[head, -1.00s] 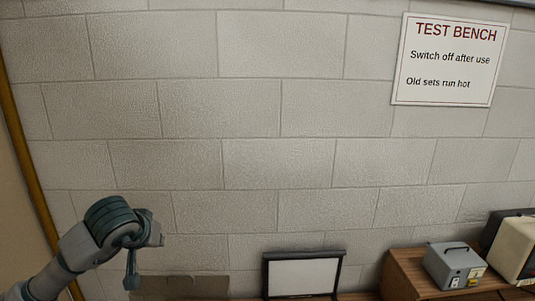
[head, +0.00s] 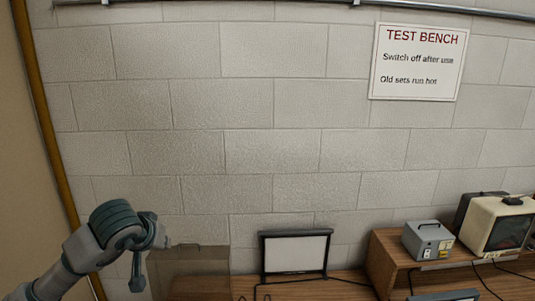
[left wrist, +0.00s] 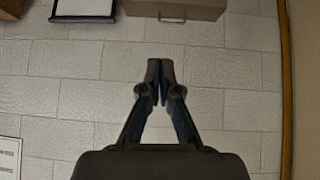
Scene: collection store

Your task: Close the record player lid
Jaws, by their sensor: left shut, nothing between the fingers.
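A brownish see-through panel (head: 205,268) stands upright at the lower left of the head view and looks like the raised record player lid. It has a small handle at its top edge. The lid (left wrist: 200,10) shows upside down at the top of the left wrist view. The player's base is not visible. My left gripper (head: 137,284) is shut and empty, left of the panel in the head view. In the left wrist view its fingertips (left wrist: 160,64) are together, with bare wall behind them, apart from the lid. My right gripper is not in view.
A dark-framed pale screen (head: 296,254) stands right of the lid on the wooden bench (head: 335,286). A grey instrument box (head: 427,240) and an old cream set (head: 497,228) sit on a raised wooden shelf. Cables lie on the bench. A block wall is behind.

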